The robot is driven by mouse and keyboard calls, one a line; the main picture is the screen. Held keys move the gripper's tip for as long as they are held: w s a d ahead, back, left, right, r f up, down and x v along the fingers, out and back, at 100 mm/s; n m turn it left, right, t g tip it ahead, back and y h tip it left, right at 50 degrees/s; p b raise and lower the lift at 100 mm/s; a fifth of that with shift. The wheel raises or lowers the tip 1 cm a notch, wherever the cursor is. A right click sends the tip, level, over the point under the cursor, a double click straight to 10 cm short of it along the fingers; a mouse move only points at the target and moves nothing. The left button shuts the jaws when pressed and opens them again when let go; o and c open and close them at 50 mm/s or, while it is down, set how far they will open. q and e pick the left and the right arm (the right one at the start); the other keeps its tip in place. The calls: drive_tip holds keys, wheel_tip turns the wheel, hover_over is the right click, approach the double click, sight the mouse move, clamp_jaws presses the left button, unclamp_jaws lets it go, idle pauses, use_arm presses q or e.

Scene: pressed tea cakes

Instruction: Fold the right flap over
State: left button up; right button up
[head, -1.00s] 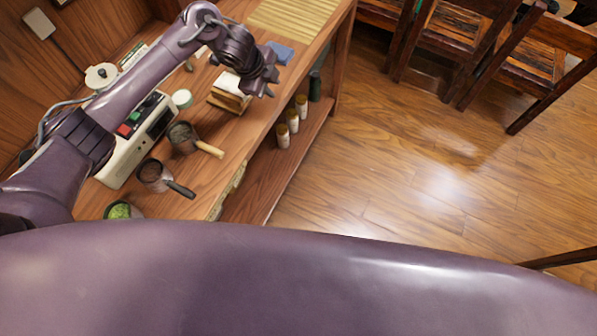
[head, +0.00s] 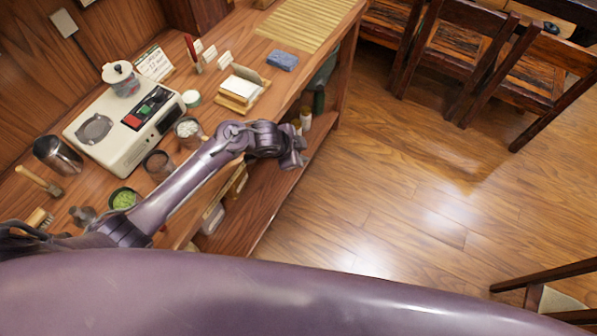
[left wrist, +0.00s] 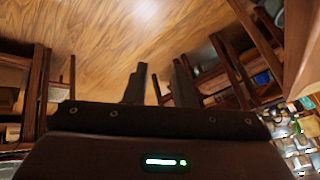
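My left gripper (head: 298,151) hangs beyond the counter's front edge, past the shelf side and above the floor. In the left wrist view its two dark fingers (left wrist: 158,85) stand apart with nothing held between them. A wooden holder with white sheets (head: 240,90) sits on the counter, behind and left of the gripper and apart from it. I cannot make out a flap or a wrapped tea cake in either view. My right gripper is out of view.
The wooden counter (head: 215,110) holds a scale-like machine (head: 125,125), a cup of green stuff (head: 124,199), a blue sponge (head: 282,60) and a slatted mat (head: 303,22). Chairs (head: 462,50) stand at the upper right. The floor (head: 400,170) between is clear.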

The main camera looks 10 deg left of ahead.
use_arm(q)
drive_tip(key=shift+n, duration=0.9)
drive_tip(key=s+f, duration=0.1)
drive_tip(key=f, duration=0.1)
drive_tip(key=s+f, duration=0.1)
drive_tip(key=f, duration=0.1)
drive_tip(key=shift+s+a, duration=0.3)
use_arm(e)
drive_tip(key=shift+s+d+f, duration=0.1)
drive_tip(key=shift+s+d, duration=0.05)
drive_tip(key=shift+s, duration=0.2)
